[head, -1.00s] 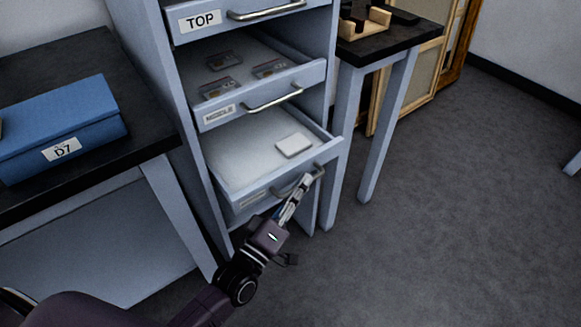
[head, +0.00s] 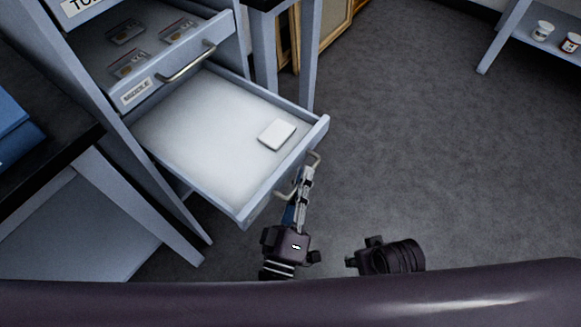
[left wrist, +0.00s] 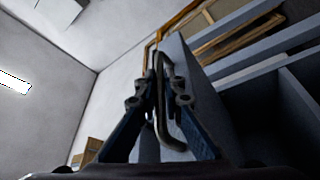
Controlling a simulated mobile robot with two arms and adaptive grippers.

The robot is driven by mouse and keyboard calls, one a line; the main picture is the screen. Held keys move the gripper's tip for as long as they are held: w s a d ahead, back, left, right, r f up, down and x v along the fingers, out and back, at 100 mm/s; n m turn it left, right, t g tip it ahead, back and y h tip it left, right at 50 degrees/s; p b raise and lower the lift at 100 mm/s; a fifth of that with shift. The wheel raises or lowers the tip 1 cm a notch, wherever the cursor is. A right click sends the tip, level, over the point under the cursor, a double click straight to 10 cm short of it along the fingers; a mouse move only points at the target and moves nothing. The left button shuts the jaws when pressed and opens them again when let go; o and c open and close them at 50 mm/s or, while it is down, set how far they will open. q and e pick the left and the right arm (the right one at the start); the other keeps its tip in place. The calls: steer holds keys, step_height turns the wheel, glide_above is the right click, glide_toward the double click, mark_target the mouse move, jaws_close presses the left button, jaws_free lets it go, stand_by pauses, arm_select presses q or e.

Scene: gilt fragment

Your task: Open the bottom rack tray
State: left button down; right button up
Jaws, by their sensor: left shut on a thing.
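The bottom rack tray (head: 190,145) is pulled well out in the head view. Its pale floor shows, with a small white block (head: 277,134) lying toward its front right. My left gripper (head: 305,180) is at the tray's front and shut on its curved metal handle (head: 314,158). In the left wrist view the fingers (left wrist: 159,80) close around the handle (left wrist: 171,130). The gripper hides part of the handle and the tray's label is out of sight.
The middle tray (head: 215,47) above is partly open and holds several small packets. A dark-topped table with a blue box (head: 15,135) stands at the left. A shelf with small jars (head: 543,31) is at far right. The grey floor on the right is clear.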

arm_select(q)
steer(key=shift+s+d+f, duration=0.1)
steer(key=shift+s+d, duration=0.05)
steer(key=shift+d, duration=0.05)
steer(key=c, duration=2.3)
jaws_free()
steer(key=v, duration=1.2)
